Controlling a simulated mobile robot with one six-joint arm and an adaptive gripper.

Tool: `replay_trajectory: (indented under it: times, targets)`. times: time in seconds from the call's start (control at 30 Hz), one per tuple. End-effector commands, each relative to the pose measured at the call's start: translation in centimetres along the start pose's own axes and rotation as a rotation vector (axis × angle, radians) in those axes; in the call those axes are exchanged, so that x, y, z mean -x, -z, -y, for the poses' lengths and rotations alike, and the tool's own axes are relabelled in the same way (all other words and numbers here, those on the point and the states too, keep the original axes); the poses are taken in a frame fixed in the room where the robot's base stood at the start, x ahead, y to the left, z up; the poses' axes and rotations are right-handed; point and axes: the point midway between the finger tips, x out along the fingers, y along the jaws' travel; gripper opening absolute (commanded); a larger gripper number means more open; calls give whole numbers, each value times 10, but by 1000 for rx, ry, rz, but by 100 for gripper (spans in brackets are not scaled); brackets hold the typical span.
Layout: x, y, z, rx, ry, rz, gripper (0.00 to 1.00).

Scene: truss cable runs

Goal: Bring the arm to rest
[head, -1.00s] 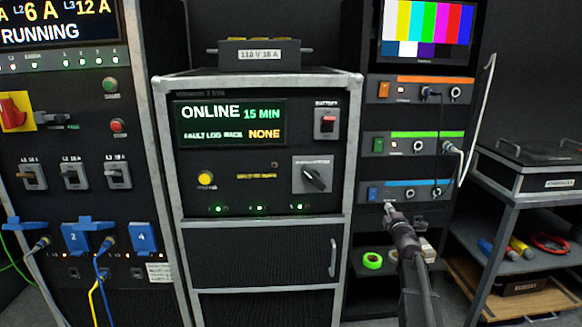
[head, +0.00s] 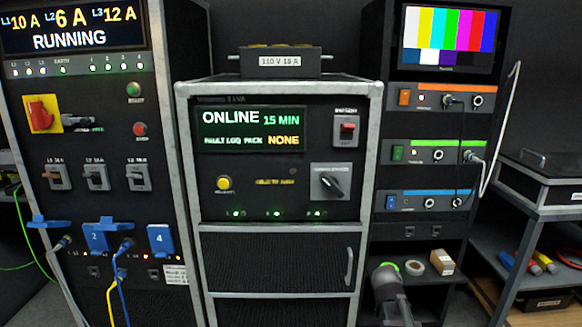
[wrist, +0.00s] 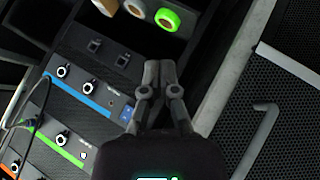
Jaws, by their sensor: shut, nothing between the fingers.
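My gripper (wrist: 160,66) shows in the wrist view with its two fingers together and nothing between them. It is in front of the right-hand rack, near the blue-striped unit (wrist: 80,86), with no contact visible.
The UPS cabinet (head: 278,180) reads ONLINE, 15 MIN, NONE. A green tape roll (head: 415,267), a pale roll (head: 441,262) and a small box lie on the rack shelf. A distribution panel with blue covers (head: 95,238) stands left; a cart (head: 535,214) stands right.

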Motion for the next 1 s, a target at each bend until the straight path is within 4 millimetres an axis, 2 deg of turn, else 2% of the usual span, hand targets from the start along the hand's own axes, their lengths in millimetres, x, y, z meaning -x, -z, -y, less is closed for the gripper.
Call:
replay_trajectory:
  times: [0.03,0.2,0.4,0.6,0.83,1.0]
  targets:
    - [10,-14,15,-26,42,48,0]
    - [39,-54,64,-105,195,234,0]
    - [76,-90,108,-152,342,419,0]
    - [104,-113,134,-166,436,540,0]
    - [135,-133,156,-167,524,654,0]
    - [146,-124,148,-168,528,661,0]
